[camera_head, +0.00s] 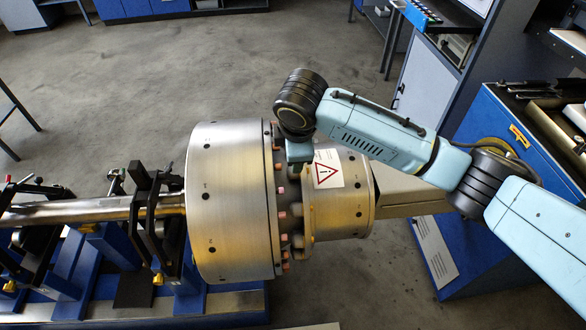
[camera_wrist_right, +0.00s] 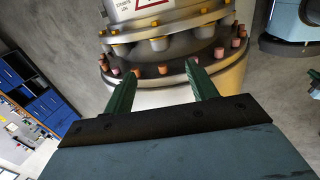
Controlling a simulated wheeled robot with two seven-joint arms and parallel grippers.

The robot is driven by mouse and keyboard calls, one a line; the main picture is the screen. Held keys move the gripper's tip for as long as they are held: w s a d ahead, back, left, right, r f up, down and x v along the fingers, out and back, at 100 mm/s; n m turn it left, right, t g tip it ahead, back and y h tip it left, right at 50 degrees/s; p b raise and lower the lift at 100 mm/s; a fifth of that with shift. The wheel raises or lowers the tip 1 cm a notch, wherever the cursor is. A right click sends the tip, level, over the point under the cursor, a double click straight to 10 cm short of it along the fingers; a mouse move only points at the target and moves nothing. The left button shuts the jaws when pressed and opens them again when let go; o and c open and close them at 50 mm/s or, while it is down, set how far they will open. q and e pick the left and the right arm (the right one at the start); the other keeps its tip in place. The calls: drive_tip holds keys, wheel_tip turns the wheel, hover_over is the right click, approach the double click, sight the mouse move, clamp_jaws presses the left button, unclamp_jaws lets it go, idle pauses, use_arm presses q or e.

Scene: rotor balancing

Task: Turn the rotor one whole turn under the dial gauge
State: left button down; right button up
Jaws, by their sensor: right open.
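The rotor is a large silver drum (camera_head: 228,200) lying on a horizontal shaft (camera_head: 85,209). A dark flange (camera_wrist_right: 150,74) with several copper-coloured bolts joins it to a narrower cylinder (camera_head: 340,195) with a red-triangle warning label. My right gripper (camera_wrist_right: 158,74) is open, its two green fingers spread and pointing at the flange. One copper bolt (camera_wrist_right: 163,70) shows between the fingertips; I cannot tell whether they touch the flange. In the head view, my right gripper (camera_head: 299,152) is above the flange, with its fingertips hidden. I cannot clearly identify the dial gauge. My left gripper is not in view.
Black clamps (camera_head: 152,215) on blue supports stand around the shaft at left. A blue cabinet (camera_head: 480,240) with tools on top stands at right. Open grey floor (camera_head: 120,95) lies behind the rotor.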

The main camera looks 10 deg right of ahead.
drive_tip(key=b+x, duration=0.1)
drive_tip(key=x, duration=1.1)
drive_tip(key=shift+f, duration=0.35)
drive_tip(key=shift+w, duration=0.1)
clamp_jaws()
